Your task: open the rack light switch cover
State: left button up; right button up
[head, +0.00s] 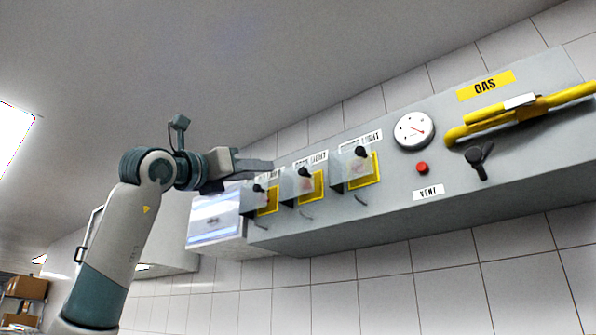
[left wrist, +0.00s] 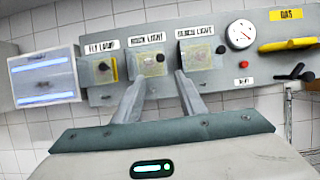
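The rack light switch cover (head: 290,186) is the middle of three clear box covers on the grey wall panel, with a black knob and a yellow plate behind it. It looks shut. In the left wrist view the cover (left wrist: 150,66) sits just past my fingertips, under a partly blurred "LIGHT" label. My left gripper (head: 243,174) is open and empty, raised by the panel's left end. In the left wrist view its two fingers (left wrist: 159,80) point at the panel, apart from each other, below the middle cover; contact cannot be told. My right gripper is not in view.
The fly lamp cover (head: 258,196) and bench light cover (head: 350,170) flank the middle one closely. A lit fly lamp box (head: 215,222) hangs at left. A gauge (head: 414,130), red button (head: 422,168), black handle (head: 479,160) and yellow gas pipe (head: 560,100) are to the right.

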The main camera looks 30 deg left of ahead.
aim_at(301, 171)
pick_arm(q)
jog(key=p+x, duration=0.9)
jog(key=x, duration=0.7)
jog(key=shift+d, duration=0.1)
jog(key=shift+w+r+p, duration=0.15)
jog(key=shift+w+p, duration=0.25)
jog(key=shift+w, duration=0.25)
grip_shut()
